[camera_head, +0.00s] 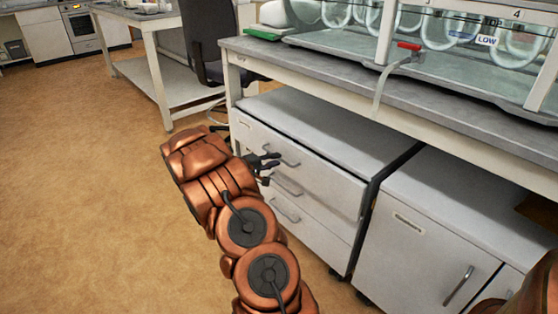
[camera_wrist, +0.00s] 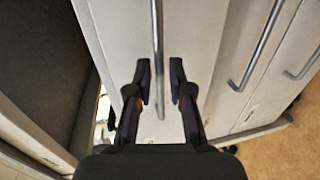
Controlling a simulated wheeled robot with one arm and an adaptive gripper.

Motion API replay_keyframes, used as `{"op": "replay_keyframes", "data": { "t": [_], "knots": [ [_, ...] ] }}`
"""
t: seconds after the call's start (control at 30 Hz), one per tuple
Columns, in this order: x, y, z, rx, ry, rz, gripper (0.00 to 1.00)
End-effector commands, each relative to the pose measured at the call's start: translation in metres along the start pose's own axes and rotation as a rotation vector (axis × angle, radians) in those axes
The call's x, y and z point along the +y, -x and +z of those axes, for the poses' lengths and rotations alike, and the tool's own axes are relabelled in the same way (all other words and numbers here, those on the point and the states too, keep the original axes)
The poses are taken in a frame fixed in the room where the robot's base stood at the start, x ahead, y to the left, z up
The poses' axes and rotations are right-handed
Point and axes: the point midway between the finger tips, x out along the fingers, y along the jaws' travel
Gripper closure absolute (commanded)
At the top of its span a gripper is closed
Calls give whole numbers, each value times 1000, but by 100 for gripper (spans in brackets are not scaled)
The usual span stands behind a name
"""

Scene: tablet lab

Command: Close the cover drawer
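The white drawer cabinet (camera_head: 330,238) stands under the lab bench, with several drawers one above another. Its top drawer (camera_head: 320,178) seems to stick out a little past the fronts below; how far is hard to tell. Its bar handle (camera_head: 284,154) shows near my gripper (camera_head: 265,168). In the wrist view, my gripper (camera_wrist: 163,88) is open, with its two dark fingers apart at the drawer front. The metal handle (camera_wrist: 157,50) runs between the fingertips, nearer the left one. Contact with the handle or front cannot be told. A cover label is not readable.
The bench (camera_head: 330,66) with glassware overhangs the cabinet. A second white cabinet (camera_head: 425,245) stands to its right. A dark chair (camera_head: 212,45) and a side table (camera_head: 150,20) are behind. The brown floor (camera_head: 80,170) is clear on the left.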

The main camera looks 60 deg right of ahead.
Motion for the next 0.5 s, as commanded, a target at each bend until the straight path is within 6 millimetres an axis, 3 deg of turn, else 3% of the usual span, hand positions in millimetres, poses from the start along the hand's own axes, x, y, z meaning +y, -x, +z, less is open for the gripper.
{"op": "replay_keyframes", "data": {
  "t": [0.2, 0.5],
  "knots": [
    [0, -22, 0, 0, -2, 0, 80],
    [1, -26, -1, 2, -2, 1, 80]
  ]
}}
